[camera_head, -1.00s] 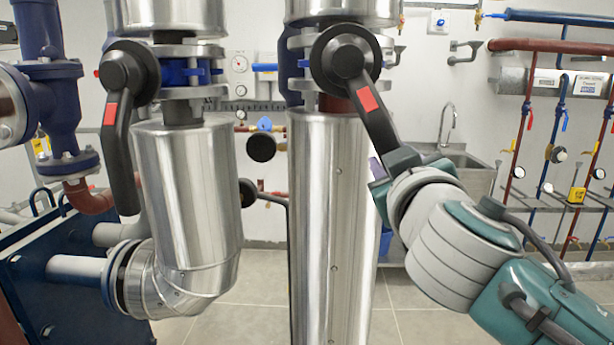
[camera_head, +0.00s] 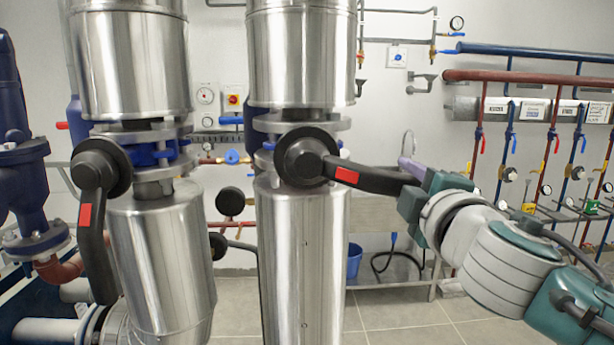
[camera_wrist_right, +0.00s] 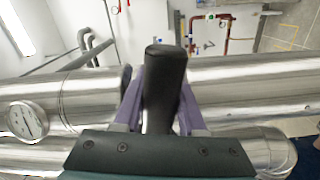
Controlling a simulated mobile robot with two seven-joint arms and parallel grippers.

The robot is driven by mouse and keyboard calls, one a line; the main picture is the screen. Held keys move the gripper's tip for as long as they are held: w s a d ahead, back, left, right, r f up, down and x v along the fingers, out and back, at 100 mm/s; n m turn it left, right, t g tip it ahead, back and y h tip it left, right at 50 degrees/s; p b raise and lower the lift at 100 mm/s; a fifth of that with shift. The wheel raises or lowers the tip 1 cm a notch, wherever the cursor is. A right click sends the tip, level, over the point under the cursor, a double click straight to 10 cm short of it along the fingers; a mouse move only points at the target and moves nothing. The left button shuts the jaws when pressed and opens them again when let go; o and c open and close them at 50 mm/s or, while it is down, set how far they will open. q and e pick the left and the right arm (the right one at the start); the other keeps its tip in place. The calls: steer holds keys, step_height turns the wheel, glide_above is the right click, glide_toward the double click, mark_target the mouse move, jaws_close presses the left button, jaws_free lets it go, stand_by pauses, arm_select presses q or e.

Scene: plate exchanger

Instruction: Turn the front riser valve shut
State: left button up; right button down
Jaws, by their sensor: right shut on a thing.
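The front riser valve has a black lever (camera_head: 375,180) with a red patch, on a round black hub (camera_head: 304,157) at the flange of the middle steel riser (camera_head: 300,240). The lever points right and slightly down, nearly crosswise to the pipe. My right gripper (camera_head: 408,172) is shut on the lever's outer end. In the right wrist view the purple fingers (camera_wrist_right: 160,105) stand on both sides of the black lever end (camera_wrist_right: 165,75). A second valve lever (camera_head: 93,240), also black with red, hangs down on the left pipe. My left gripper is not in view.
The left steel riser (camera_head: 155,255) stands close beside the middle one. Blue pump piping (camera_head: 25,190) is at far left. A sink (camera_head: 375,212), a blue bucket (camera_head: 354,262) and wall pipes with small valves are behind on the right. Floor shows between.

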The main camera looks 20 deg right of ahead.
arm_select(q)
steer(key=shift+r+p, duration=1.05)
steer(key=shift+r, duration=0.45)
arm_select(e)
steer(key=shift+d+r+n, duration=0.15)
steer(key=shift+r+n, duration=0.95)
steer(key=shift+r, duration=0.5)
steer(key=shift+c, duration=2.4)
jaws_free()
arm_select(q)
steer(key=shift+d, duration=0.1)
arm_select(e)
steer(key=shift+f, duration=0.1)
arm_select(q)
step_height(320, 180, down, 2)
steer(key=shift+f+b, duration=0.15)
steer(key=shift+b, duration=0.95)
arm_select(e)
steer(key=v, duration=1)
